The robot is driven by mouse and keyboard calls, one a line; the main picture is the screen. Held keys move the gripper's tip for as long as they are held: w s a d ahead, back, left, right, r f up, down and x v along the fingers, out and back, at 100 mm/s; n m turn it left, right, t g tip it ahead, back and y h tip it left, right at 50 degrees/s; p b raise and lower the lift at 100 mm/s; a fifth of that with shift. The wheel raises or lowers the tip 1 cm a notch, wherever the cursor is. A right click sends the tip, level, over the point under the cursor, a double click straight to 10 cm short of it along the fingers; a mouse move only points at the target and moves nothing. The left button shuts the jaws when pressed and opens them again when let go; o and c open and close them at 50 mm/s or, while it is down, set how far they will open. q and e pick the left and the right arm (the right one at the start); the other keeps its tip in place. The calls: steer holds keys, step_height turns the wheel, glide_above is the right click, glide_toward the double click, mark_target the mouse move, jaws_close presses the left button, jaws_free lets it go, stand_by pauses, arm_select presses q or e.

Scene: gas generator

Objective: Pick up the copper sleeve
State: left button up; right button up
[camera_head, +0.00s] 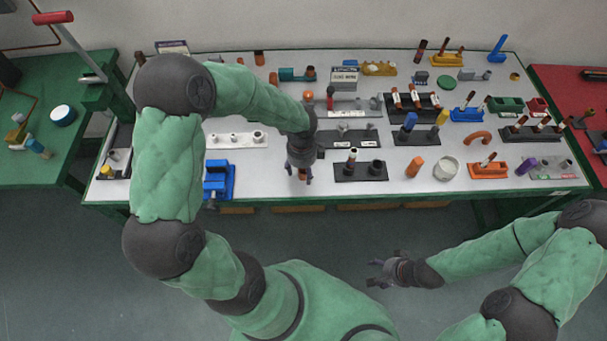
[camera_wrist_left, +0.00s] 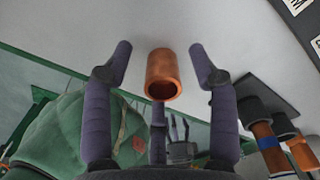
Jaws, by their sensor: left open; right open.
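The copper sleeve (camera_wrist_left: 163,74) is a short hollow orange-brown tube on the white table top in the left wrist view. Its dark open end faces the camera. My left gripper (camera_wrist_left: 159,52) is open, with a purple-grey finger on either side of the sleeve and a third finger below it in the picture. Gaps show between the side fingers and the sleeve. In the head view my left gripper (camera_head: 300,178) points down at the table's front edge and hides most of the sleeve. My right gripper (camera_head: 374,273) is open and empty, over the floor in front of the table.
A blue fixture (camera_head: 219,181) stands left of my left gripper. A black holder with upright posts (camera_head: 361,171) stands close on its right. An orange cylinder (camera_head: 414,167) and a white ring (camera_head: 446,169) lie further right. Many fixtures crowd the table behind.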

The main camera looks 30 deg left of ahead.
arm_select(q)
steer(key=c, duration=1.1)
steer(key=shift+o, duration=0.2)
steer(key=shift+r, duration=0.1)
